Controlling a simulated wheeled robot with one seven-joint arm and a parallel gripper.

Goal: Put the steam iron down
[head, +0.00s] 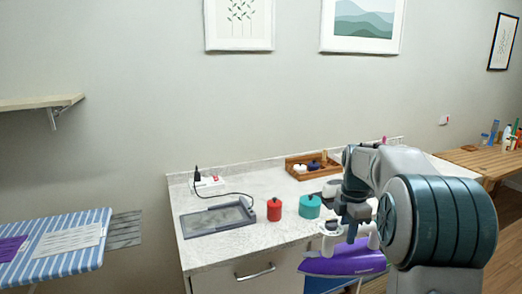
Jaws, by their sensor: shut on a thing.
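The purple and white steam iron (343,262) shows at the lower middle of the head view, in front of the counter's front edge. My gripper (352,232) is above it and shut on its white handle. The iron hangs roughly level, its pointed end to the left. My arm hides part of the iron's right side and the fingertips are hard to make out. A grey shallow tray (218,219) lies on the counter (240,249), left of the iron.
A red canister (274,210) and a teal canister (310,206) stand right of the tray. A power strip (208,184) with a black plug and cord lies behind it. A wooden caddy (305,168) sits at the back. A blue-striped ironing board (88,262) is at left.

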